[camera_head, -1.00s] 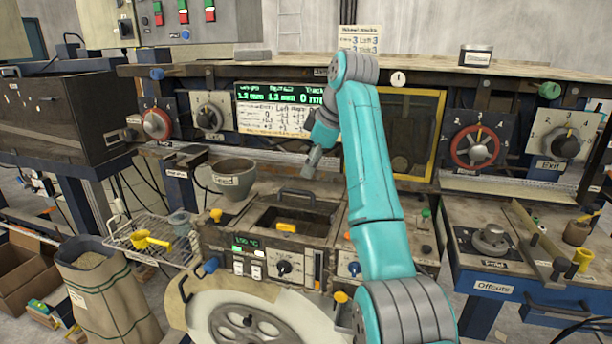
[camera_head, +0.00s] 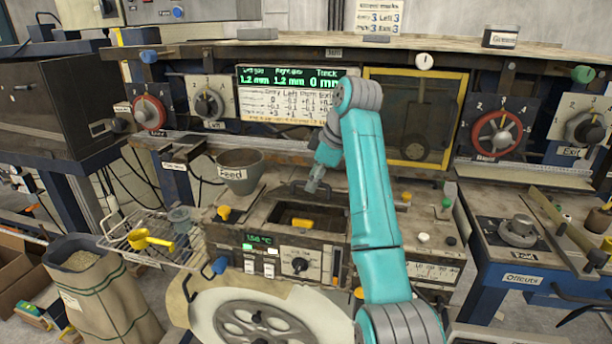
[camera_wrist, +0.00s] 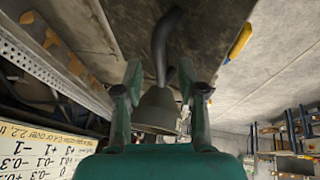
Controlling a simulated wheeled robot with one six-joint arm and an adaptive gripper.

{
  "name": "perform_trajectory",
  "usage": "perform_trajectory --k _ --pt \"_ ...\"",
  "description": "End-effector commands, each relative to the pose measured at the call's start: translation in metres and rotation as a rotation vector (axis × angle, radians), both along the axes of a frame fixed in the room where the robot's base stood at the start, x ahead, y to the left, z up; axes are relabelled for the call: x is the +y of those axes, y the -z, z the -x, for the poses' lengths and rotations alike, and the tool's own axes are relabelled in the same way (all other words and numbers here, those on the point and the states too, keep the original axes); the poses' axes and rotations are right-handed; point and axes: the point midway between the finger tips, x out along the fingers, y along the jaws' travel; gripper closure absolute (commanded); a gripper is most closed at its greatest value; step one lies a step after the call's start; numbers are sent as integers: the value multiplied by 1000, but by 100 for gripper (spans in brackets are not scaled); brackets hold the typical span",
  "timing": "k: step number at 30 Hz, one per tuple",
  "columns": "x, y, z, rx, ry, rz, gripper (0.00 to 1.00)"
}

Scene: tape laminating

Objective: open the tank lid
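The tank (camera_head: 258,205) is a worn box in the middle of the bench, with a dark rectangular top (camera_head: 325,216). My gripper (camera_head: 314,186) is just above the back of the tank, beside the handle. In the wrist view my gripper (camera_wrist: 160,72) is open, and a dark curved bar (camera_wrist: 163,42), apparently the handle, runs between its fingers. Contact cannot be made out.
A grey Feed pot (camera_head: 240,172) stands left of the tank; it also shows beyond the fingers in the wrist view (camera_wrist: 158,112). A wire rack (camera_head: 150,240) with a yellow scoop (camera_head: 150,239) is farther left. The control panel with a display (camera_head: 295,95) rises behind.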

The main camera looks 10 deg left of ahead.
Motion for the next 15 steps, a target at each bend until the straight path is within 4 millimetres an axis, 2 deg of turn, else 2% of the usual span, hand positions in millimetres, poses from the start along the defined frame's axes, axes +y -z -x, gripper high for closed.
perform_trajectory --k 9,10,14,15 --pt "-1 3 0 0 0 0 61" --pt "-1 2 0 0 0 0 66" --pt "-1 2 0 0 0 0 98" --pt "-1 2 0 0 0 0 100"
